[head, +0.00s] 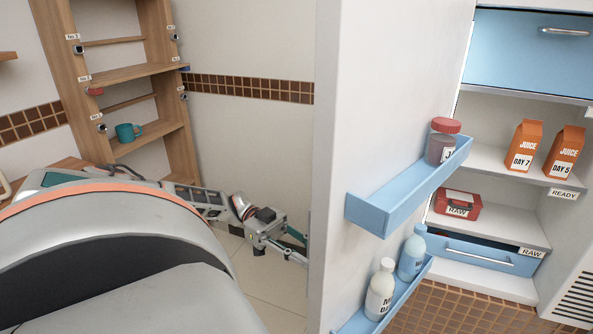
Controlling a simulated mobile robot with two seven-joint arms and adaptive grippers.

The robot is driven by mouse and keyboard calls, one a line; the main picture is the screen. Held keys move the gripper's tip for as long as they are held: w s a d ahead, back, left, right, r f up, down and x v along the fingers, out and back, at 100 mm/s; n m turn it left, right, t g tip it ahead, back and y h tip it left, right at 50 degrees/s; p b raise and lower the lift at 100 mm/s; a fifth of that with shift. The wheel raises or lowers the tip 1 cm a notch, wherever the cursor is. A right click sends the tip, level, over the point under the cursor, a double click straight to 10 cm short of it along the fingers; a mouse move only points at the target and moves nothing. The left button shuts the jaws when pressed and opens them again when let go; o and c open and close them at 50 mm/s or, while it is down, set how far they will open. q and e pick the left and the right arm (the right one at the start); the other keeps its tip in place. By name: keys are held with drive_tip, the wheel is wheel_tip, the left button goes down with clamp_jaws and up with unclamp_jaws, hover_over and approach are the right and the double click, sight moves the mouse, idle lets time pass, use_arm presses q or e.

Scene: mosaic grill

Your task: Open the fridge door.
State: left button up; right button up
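The fridge door (380,110) stands open, swung out toward me, with its inner side facing right. Blue door shelves (400,200) hold a red-lidded jar (442,142) and two bottles, one white (380,290) and one blue (412,253). The fridge interior (490,130) is exposed to the right. My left gripper (300,246) is on the outer side of the door, close to its left edge, beside a thin grey vertical piece that may be the handle. Its fingers look spread apart; I cannot tell whether they touch the door. My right gripper is not in view.
A wooden shelf unit (150,73) with a teal mug (128,132) stands at the back left. Tiled floor (270,290) shows left of the door.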

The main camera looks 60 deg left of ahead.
use_arm(q)
drive_tip(key=v, duration=1.1)
drive_tip(key=shift+a, duration=0.25)
drive_tip(key=shift+s, duration=0.1)
